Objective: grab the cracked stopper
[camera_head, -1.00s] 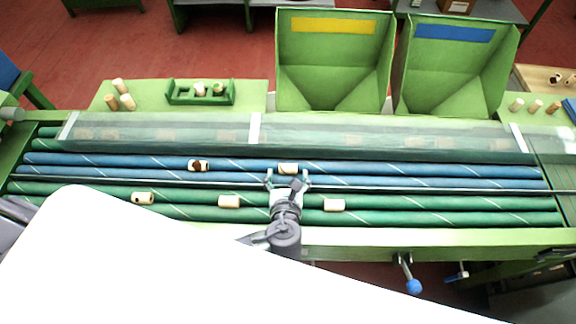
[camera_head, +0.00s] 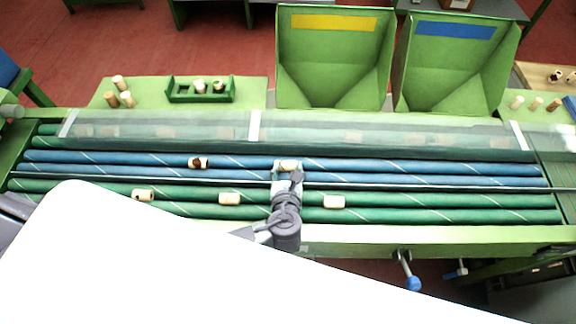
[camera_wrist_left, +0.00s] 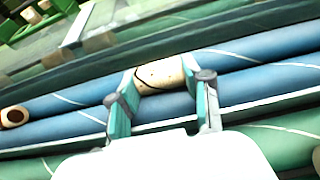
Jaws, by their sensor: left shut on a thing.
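The cracked stopper (camera_wrist_left: 160,75) is pale cork with a dark curved crack line, seen in the left wrist view. It lies on the blue rollers and also shows in the head view (camera_head: 288,165), where no crack can be made out. My left gripper (camera_head: 287,173) reaches over the rollers from the front. In the left wrist view its two teal fingers (camera_wrist_left: 162,92) are shut on the stopper, one at each end. My right gripper is not in view.
A stopper with a dark patch (camera_head: 198,163) lies on the blue rollers to the left. Several stoppers lie on the green rollers (camera_head: 400,209), including one beside my gripper (camera_head: 333,202). A clear cover (camera_head: 380,130) runs behind. Bins marked yellow (camera_head: 333,60) and blue (camera_head: 455,65) stand at the back.

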